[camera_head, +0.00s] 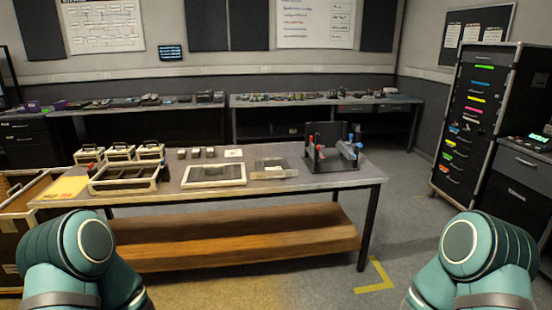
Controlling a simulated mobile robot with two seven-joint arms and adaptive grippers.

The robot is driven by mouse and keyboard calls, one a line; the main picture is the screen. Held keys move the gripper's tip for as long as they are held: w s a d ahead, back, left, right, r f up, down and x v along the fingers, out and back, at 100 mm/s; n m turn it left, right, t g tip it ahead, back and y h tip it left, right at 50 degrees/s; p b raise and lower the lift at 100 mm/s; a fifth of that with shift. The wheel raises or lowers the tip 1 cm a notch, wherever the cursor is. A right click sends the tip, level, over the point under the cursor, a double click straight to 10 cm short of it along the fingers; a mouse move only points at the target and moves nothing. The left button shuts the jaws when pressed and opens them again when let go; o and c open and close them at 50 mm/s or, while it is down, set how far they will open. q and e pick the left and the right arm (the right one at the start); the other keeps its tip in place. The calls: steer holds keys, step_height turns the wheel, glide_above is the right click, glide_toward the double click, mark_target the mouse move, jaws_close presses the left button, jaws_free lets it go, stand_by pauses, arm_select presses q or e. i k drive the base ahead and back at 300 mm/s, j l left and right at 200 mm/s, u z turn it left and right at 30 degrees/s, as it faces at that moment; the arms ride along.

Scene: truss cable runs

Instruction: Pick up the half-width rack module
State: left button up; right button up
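I cannot tell for sure which item is the half-width rack module. A work table (330,183) stands in front of me. Three pale boxes with dark handles stand at its back left: a left one (89,156), a middle one (120,153) and a right one (150,152). Several small grey blocks (196,153) sit at the back middle. A black open rack-like fixture (320,158) with blue and red parts stands at the right end. Only my two teal arm links show at the bottom corners; neither gripper is in view.
An open divided tray (125,189), a white-framed pad (214,183) and a flat grey plate (275,176) lie along the table. A yellow sheet (62,188) is at the left end. A drawer cabinet (470,123) stands right. Floor is clear right of the table.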

mark_target(268, 169)
steer(key=i, duration=1.5)
steer(key=z, duration=0.05)
